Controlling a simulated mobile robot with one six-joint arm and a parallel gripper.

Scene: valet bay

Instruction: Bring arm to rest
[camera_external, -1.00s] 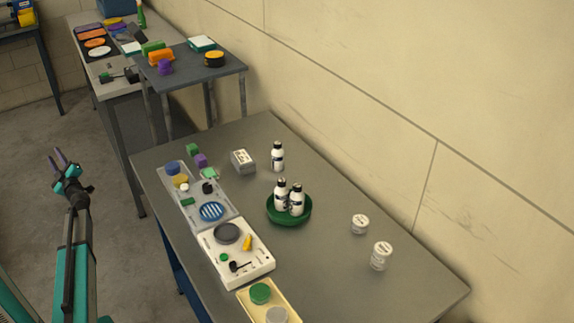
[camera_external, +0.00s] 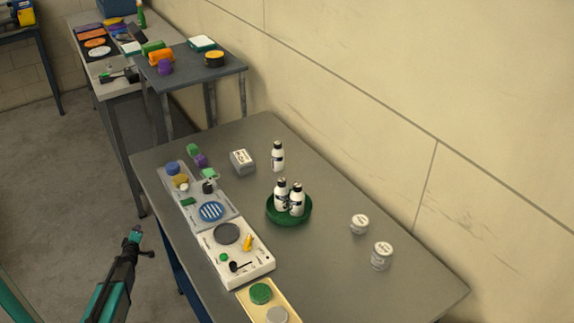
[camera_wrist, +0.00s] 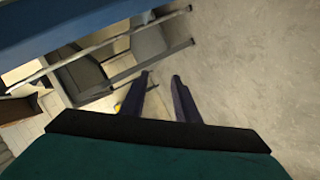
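My gripper (camera_external: 137,238) hangs over the floor at the lower left of the outside view, left of the near table's edge and apart from it. Its fingers are mostly hidden there behind the wrist. In the wrist view my gripper (camera_wrist: 160,86) shows two dark purple fingers spread apart. Only floor shows between their tips, so it is open and empty.
The near grey table (camera_external: 330,255) holds a green bowl (camera_external: 289,215) with white bottles, trays (camera_external: 258,268) and two white jars. A smaller dark table (camera_external: 225,72) stands beyond. Open floor (camera_external: 70,210) lies left of the table.

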